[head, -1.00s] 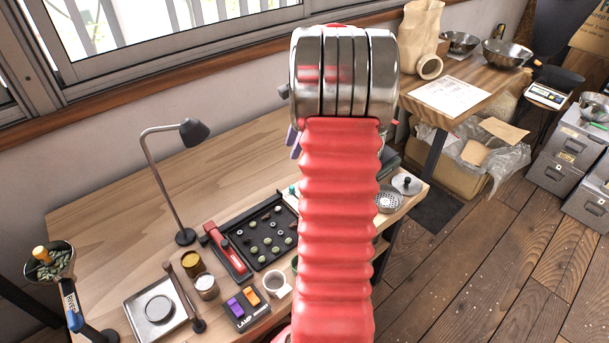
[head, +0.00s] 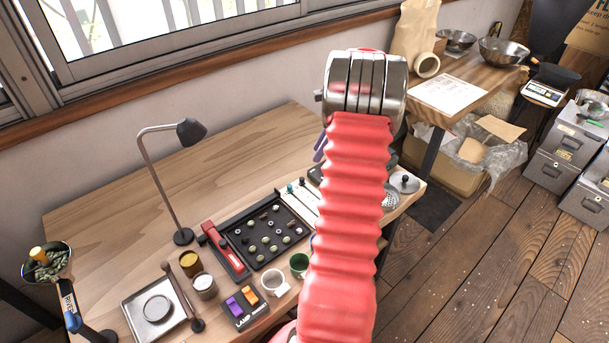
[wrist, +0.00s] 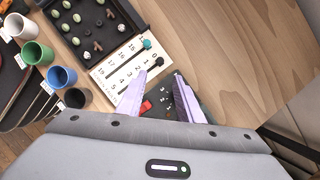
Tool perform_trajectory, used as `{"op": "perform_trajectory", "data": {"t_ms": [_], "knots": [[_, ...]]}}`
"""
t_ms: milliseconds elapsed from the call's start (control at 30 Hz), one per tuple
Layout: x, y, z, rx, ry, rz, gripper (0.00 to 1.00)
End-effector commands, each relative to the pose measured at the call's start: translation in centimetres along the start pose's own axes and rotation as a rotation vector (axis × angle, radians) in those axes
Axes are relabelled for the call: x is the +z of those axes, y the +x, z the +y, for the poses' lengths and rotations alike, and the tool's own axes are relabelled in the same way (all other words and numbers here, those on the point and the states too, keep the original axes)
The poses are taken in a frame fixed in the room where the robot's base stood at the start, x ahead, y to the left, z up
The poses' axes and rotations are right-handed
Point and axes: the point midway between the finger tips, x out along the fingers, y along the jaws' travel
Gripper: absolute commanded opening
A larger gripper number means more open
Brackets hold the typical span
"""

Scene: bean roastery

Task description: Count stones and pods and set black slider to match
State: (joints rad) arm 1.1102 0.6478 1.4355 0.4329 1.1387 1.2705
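The dark tray (head: 277,257) holds several green beans, dark pieces and brown branching pieces, spaced apart; which are stones or pods I cannot tell for all. In the wrist view the tray (wrist: 119,33) is at the upper left. Next to it lies a white numbered slider board (wrist: 112,68) with two slots. A teal knob (wrist: 147,43) and a black slider knob (wrist: 157,62) sit near the low-number end. My gripper (wrist: 161,74) is open and empty, its purple fingers just short of the black knob. In the head view my red arm hides most of the gripper.
A dark device with a red part (wrist: 147,107) lies below the fingers. White, green, blue and black cups (wrist: 37,53) stand left of the board. A desk lamp (head: 188,132) and a lamp switch box (head: 245,307) are on the table. Bare wood lies right of the board.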

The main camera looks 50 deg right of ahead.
Motion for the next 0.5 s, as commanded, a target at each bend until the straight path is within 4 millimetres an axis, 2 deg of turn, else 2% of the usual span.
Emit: {"op": "perform_trajectory", "data": {"t_ms": [500], "knots": [[0.0,7.6,0.1,0.003,-0.002,0.0,0.33]]}}
